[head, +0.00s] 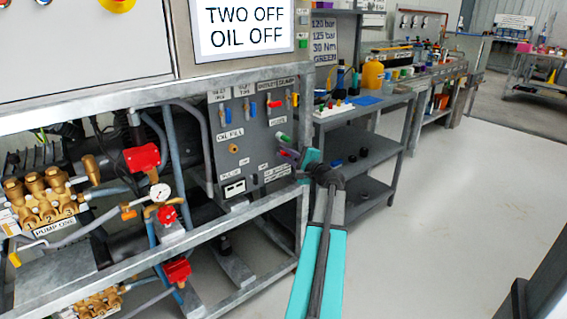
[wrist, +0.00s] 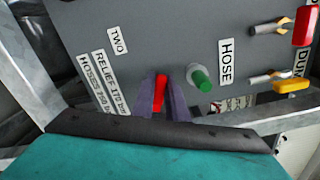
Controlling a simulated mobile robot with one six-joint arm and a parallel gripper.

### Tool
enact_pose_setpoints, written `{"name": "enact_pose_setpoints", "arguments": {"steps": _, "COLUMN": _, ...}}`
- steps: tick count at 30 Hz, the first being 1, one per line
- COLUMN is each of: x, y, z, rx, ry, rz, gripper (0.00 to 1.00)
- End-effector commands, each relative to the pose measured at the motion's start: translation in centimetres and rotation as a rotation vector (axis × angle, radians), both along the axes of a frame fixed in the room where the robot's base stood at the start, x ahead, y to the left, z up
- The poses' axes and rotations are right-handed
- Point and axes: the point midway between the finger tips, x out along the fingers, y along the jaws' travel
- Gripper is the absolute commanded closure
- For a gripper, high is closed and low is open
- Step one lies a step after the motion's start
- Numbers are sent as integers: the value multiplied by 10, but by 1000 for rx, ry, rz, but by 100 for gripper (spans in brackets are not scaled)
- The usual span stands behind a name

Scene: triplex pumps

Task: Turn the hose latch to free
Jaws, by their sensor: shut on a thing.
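My gripper (wrist: 165,92) reaches the grey valve panel (head: 228,120). Its two dark purple fingers are shut on a red piece (wrist: 159,92), which stands upright between them in the wrist view. A green knob (wrist: 203,80) with a pale collar sticks out beside the fingers, with the HOSE label (wrist: 226,60) next to it. I cannot tell from the labels whether the red piece is the hose latch. In the head view my gripper (head: 288,153) is at the panel's lower right, just below the green knob (head: 283,138). The foot of the red piece is hidden by the fingers.
Red and yellow valve handles (wrist: 290,86) stick out at the right of the wrist view. A grey frame post (head: 303,215) stands close beside my arm. A pump with brass heads (head: 45,200) is at left. A workbench (head: 345,108) stands behind; open floor lies right.

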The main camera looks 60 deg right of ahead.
Motion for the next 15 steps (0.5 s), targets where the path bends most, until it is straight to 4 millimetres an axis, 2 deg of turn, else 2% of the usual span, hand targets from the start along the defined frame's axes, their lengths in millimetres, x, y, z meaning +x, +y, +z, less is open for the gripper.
{"name": "enact_pose_setpoints", "arguments": {"steps": 6, "x": 4, "y": 3, "z": -4, "rx": -168, "ry": 52, "rz": 9, "gripper": 100}}
{"name": "enact_pose_setpoints", "arguments": {"steps": 15, "x": 4, "y": 3, "z": -2, "rx": -324, "ry": 103, "rz": 8, "gripper": 100}}
